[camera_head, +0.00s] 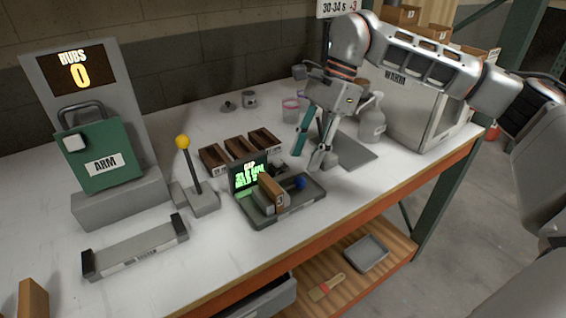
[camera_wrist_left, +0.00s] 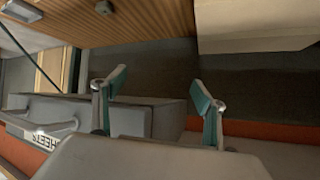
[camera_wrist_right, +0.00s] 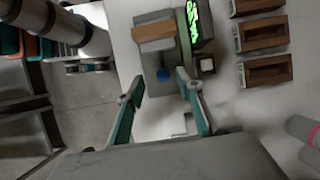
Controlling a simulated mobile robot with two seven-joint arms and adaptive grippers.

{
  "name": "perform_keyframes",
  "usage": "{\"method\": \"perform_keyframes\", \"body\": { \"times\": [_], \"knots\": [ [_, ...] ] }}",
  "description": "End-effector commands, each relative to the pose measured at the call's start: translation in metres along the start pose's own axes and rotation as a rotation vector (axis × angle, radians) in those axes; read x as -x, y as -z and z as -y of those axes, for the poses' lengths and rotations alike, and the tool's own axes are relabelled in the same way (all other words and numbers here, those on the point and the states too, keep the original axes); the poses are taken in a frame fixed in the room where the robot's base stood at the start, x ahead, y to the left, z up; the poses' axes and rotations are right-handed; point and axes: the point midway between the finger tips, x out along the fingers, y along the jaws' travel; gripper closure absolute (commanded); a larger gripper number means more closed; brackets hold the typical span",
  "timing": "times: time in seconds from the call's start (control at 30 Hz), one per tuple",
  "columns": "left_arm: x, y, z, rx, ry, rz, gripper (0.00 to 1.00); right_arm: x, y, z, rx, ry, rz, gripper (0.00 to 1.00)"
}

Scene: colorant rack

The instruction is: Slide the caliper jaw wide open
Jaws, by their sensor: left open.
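The caliper (camera_head: 246,215) is a dark tray-like base on the bench, with a lit green display (camera_head: 249,177), a grey jaw block and a blue knob (camera_head: 300,183). A brown wooden block (camera_head: 271,191) stands beside the grey jaw; I cannot tell how wide the jaw is. My right gripper (camera_head: 311,156) is open and empty, above and just behind the knob. In the right wrist view the knob (camera_wrist_right: 163,74) shows beyond the spread fingers (camera_wrist_right: 153,88). My left gripper (camera_wrist_left: 158,88) is open and empty, away from the caliper, and out of the head view.
Three wooden bins (camera_head: 239,147) stand behind the caliper. A yellow-knobbed lever (camera_head: 189,165) and a grey cradle (camera_head: 136,248) are to its left. A white jug (camera_head: 372,118) and a grey oven-like box (camera_head: 430,105) are at right. The front bench edge is close.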

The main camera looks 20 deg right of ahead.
Motion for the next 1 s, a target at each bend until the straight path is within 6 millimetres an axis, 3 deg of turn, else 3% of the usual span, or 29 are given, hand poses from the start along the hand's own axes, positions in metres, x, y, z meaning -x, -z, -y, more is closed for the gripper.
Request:
{"method": "perform_keyframes", "body": {
  "times": [0.17, 0.37, 0.63, 1.0],
  "knots": [
    [0.005, -0.015, -0.005, 0.004, -0.007, 0.026, 0.28, -0.007, 0.004, -0.001, -0.001, 0.0, -0.012, 0.64],
    [0.008, -0.032, -0.011, 0.003, -0.014, 0.054, 0.28, -0.037, 0.004, -0.001, 0.0, -0.002, -0.01, 0.64],
    [0.005, -0.025, -0.008, -0.001, -0.01, 0.04, 0.28, -0.069, 0.004, 0.0, -0.001, 0.001, -0.009, 0.64],
    [0.004, -0.021, -0.006, -0.002, -0.007, 0.033, 0.28, -0.076, 0.004, 0.0, 0.0, 0.002, -0.009, 0.64]
  ]
}}
